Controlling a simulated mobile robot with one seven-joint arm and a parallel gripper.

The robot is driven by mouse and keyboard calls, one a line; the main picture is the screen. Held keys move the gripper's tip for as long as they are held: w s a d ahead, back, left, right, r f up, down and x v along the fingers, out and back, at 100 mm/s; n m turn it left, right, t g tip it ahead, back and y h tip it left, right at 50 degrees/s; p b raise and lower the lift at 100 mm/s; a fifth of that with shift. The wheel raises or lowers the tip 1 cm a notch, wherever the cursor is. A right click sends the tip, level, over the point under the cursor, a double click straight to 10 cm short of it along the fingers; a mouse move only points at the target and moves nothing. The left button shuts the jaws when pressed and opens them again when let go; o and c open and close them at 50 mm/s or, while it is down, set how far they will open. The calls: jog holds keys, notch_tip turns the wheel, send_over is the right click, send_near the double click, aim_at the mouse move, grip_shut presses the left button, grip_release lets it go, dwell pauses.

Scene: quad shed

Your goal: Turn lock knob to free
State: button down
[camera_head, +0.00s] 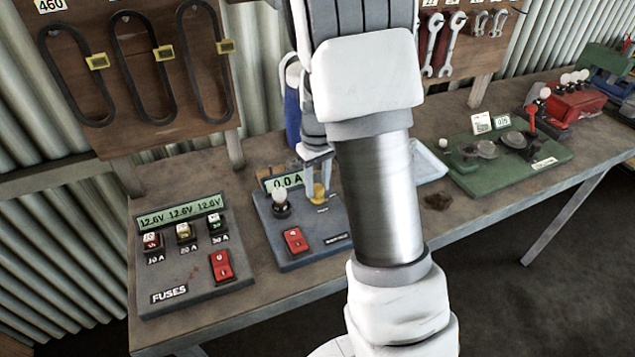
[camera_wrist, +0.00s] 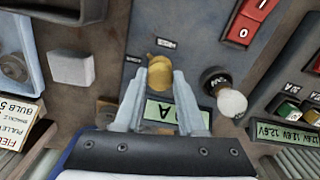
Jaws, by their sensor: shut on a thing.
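The lock knob is a small brass-yellow knob (camera_head: 319,193) on the right side of a blue-grey panel (camera_head: 284,259) on the bench. It also shows in the wrist view (camera_wrist: 160,66). My gripper (camera_head: 316,190) reaches down from above and its two fingers are shut on the knob, one on each side, as the wrist view (camera_wrist: 160,78) shows. Small labels sit beside the knob; I cannot read them. The panel's display reads 0.0 A in the head view and is partly hidden by my fingers in the wrist view.
The same panel has a white-topped knob (camera_head: 280,197) and a red rocker switch (camera_head: 295,240). A grey fuse panel (camera_head: 180,293) stands to the left. A green board (camera_head: 530,170) and red device (camera_head: 580,100) stand to the right. A blue object (camera_head: 293,110) stands behind my gripper.

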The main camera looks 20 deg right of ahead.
aim_at(317, 187)
jog(key=m, duration=0.5)
jog(key=shift+r+m+p, duration=0.1)
jog(key=shift+m+p, duration=0.2)
jog(key=shift+p, duration=0.1)
jog(key=m+p, duration=0.1)
jog(key=m, duration=0.4)
jog(key=shift+m, duration=0.3)
jog(key=c, duration=0.5)
grip_release()
notch_tip(317, 187, up, 17)
jog(key=p, duration=0.1)
jog(key=shift+r, duration=0.15)
